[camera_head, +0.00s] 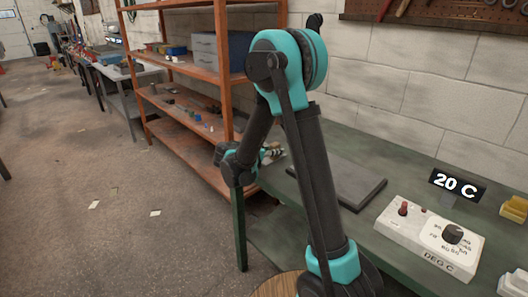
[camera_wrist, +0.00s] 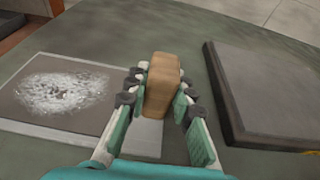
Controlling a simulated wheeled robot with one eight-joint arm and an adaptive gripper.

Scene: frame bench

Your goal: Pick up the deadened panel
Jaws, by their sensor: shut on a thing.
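My gripper (camera_wrist: 162,78) is shut on a tan, rounded block (camera_wrist: 163,88), which stands between the two fingers in the wrist view. In the head view my gripper (camera_head: 272,153) is at the far left end of the bench, partly hidden by my arm; the block cannot be made out there. A flat brown panel (camera_wrist: 30,72) with a patch of white grains lies left of the gripper in the wrist view. A thick dark grey slab (camera_wrist: 265,85) lies to the right; it also shows in the head view (camera_head: 350,180). I cannot tell which is the deadened panel.
The green bench (camera_head: 395,190) also holds a white control box (camera_head: 430,235) with a dial, a "20 C" display (camera_head: 458,187) and a yellow item (camera_head: 514,208). An orange shelf unit (camera_head: 222,70) stands behind the bench's left end. Floor at left is mostly open.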

